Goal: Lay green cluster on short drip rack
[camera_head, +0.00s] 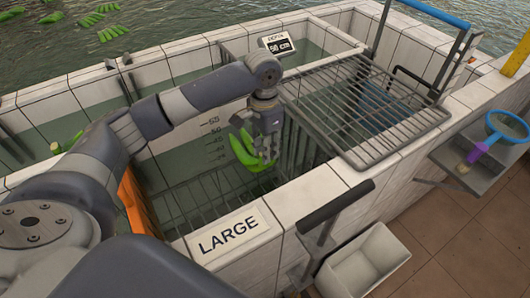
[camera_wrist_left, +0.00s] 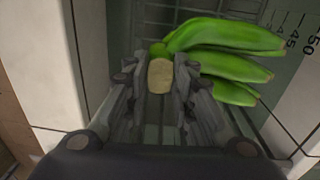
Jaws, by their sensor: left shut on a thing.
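A green cluster of banana-like fruit (camera_head: 247,151) hangs in the tiled compartment behind the LARGE sign. My left gripper (camera_head: 268,155) is shut on it. In the left wrist view the cut pale stem end (camera_wrist_left: 160,75) sits between the gripper's fingers (camera_wrist_left: 160,100), and the green fruits (camera_wrist_left: 225,65) point right. A metal slatted rack (camera_head: 365,105) lies across the wall tops to the right of my left gripper and looks empty. I cannot tell from its look whether it is the short drip rack. My right gripper is not in view.
The LARGE sign (camera_head: 227,234) is on the front wall, near a dark handle (camera_head: 335,205). A depth sign (camera_head: 279,43) stands at the back. A white bin (camera_head: 362,262) and a shelf with a net (camera_head: 507,125) are outside the tank. More green clusters (camera_head: 113,32) float in water behind.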

